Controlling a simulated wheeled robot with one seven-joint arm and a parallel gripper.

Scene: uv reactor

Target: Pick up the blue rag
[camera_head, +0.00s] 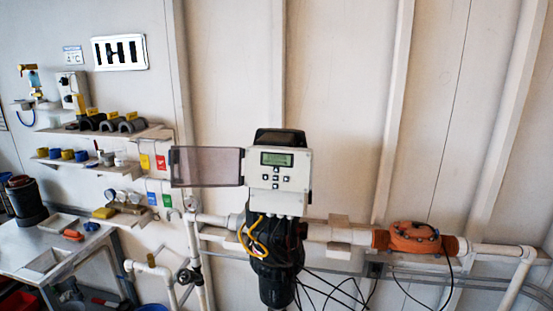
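A small blue item (91,226) lies on the pale workbench (20,248) at the left; it may be the blue rag, but it is too small to tell. Another blue thing (152,307) shows at the bottom edge, mostly cut off, and I cannot tell what it is. My gripper is not in view.
A red-orange item (72,235) lies beside the small blue item. A dark cylinder (26,200) stands at the bench's back left. Shelves (105,133) with fittings hang above. A control box (277,180) with an open cover, white pipes and loose cables occupy the middle and right.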

